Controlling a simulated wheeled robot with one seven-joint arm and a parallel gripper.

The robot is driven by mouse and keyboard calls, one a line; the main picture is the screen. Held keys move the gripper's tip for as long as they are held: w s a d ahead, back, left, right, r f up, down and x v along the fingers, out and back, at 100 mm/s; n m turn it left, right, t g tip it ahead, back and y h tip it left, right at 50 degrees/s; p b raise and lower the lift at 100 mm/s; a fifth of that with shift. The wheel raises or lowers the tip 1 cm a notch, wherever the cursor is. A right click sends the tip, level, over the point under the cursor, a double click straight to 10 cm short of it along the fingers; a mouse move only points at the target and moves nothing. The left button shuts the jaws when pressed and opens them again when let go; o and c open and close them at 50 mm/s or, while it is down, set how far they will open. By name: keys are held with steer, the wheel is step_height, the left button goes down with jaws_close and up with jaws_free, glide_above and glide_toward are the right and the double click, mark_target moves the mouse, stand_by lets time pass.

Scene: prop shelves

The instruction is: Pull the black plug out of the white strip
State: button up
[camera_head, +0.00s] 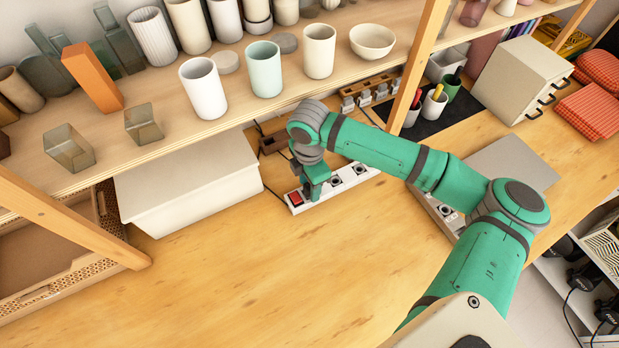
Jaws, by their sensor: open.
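The white strip (346,184) lies on the wooden worktop below the shelf, with a red switch (296,198) at its left end and dark round sockets along its top. My gripper (312,192) points down over the strip's left part, just right of the red switch. It is open. I cannot make out the black plug clearly; my gripper and wrist cover that part of the strip. Whether the fingers touch anything is too small to tell.
The shelf with cups and a bowl (372,41) hangs close behind my wrist. A white lidded box (190,185) stands left of the strip. A second white strip (437,208) lies partly under my arm. Pen cups (433,106) stand behind right. The front worktop is clear.

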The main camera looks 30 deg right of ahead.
steer(key=shift+f, duration=0.2)
jaws_close()
steer(key=c, duration=1.1)
jaws_free()
steer(key=shift+r, duration=0.15)
jaws_close()
steer(key=shift+d, duration=0.15)
steer(key=shift+r, duration=0.1)
steer(key=shift+r, duration=0.15)
steer(key=shift+a+r, duration=0.2)
steer(key=shift+r, duration=0.1)
